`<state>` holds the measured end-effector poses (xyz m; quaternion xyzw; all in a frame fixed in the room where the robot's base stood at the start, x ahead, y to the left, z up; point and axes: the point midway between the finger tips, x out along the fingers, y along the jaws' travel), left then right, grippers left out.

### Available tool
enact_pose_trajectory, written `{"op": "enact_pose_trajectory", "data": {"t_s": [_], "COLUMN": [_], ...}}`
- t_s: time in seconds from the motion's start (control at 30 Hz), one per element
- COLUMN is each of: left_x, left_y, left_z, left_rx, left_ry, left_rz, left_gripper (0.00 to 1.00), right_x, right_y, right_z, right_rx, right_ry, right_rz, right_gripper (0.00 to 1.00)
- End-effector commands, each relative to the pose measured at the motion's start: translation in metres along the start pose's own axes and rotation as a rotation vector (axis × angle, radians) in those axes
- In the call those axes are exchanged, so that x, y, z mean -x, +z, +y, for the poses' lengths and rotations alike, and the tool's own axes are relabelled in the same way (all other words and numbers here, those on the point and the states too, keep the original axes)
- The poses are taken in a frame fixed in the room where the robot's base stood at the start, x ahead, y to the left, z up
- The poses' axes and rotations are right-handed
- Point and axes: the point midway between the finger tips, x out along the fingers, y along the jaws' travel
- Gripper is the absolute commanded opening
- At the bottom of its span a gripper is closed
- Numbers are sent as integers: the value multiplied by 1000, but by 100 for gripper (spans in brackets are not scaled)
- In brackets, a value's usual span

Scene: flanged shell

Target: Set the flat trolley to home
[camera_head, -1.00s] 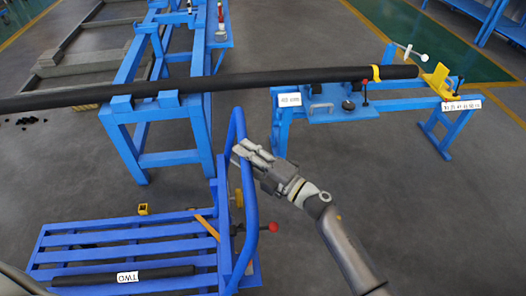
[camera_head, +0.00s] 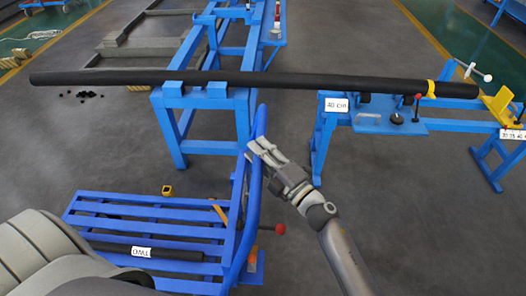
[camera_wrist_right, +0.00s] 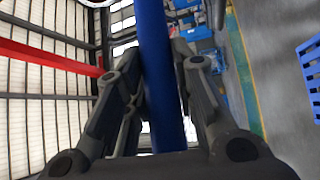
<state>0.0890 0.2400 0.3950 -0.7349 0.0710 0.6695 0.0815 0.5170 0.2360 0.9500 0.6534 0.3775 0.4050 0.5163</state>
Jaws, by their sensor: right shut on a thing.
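The flat trolley (camera_head: 150,212) is blue and slatted, low on the floor at the lower left of the head view. Its blue handle (camera_head: 256,190) rises at its right end. My right gripper (camera_head: 256,150) is shut on the handle near its upper part. In the right wrist view the handle's blue tube (camera_wrist_right: 160,75) runs between the two fingers. A dark pipe piece (camera_head: 180,252) with a label reading TWO lies on the trolley. A grey arm part of mine covers the trolley's lower left. My left gripper is not in view.
A long black pipe (camera_head: 330,83) lies across a blue stand (camera_head: 205,147) and a blue bench (camera_head: 370,124) behind the trolley. A red-knobbed lever (camera_head: 278,229) sticks out beside the handle. Grey floor is open at the lower right.

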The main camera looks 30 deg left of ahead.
Motion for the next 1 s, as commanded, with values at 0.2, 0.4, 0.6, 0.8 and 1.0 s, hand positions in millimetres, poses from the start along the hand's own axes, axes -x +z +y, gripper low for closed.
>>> {"op": "enact_pose_trajectory", "data": {"t_s": [0.2, 0.4, 0.6, 0.8, 1.0], "left_x": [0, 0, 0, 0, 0], "left_y": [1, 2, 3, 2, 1], "left_z": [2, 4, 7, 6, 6], "left_rx": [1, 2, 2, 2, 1], "left_ry": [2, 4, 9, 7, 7], "left_rz": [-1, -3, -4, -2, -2], "left_gripper": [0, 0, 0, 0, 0], "right_x": [0, 0, 7, 37, 78], "right_y": [-3, -2, 0, -1, -1], "right_z": [-1, -1, -1, -2, -2], "right_rx": [-2, -1, 0, 0, 0], "right_ry": [-1, -1, -2, -3, -4], "right_rz": [8, 5, 2, 3, 3], "right_gripper": [46, 46, 46, 46, 46]}}
